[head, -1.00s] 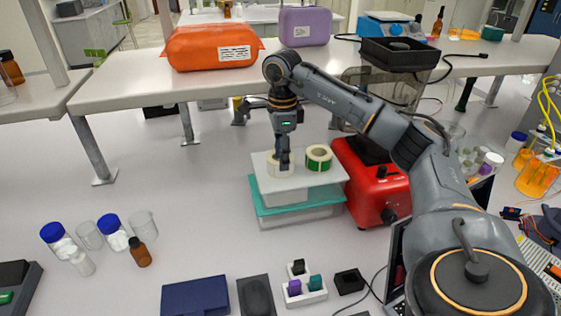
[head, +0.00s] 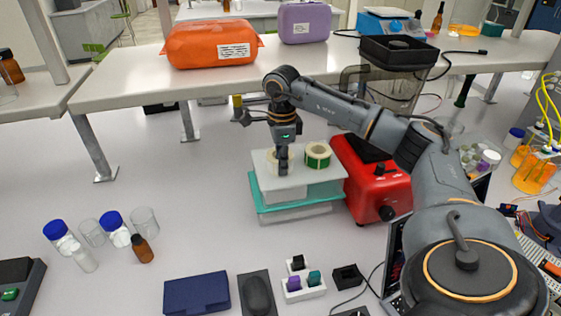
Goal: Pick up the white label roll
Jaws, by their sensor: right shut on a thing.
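The white label roll (head: 270,159) is on the lid of a stack of translucent boxes (head: 265,184), largely hidden behind my right gripper. My right gripper (head: 281,170) points straight down at it and is shut on it, with the fingers over the roll. I cannot tell whether the roll touches the lid. My left gripper is not in view.
A green-and-white label roll (head: 317,155) stands just right of the held roll on the same lid. A red device (head: 375,180) stands close to the boxes' right side. Bottles and jars (head: 115,230) are at left. The table left of the boxes is clear.

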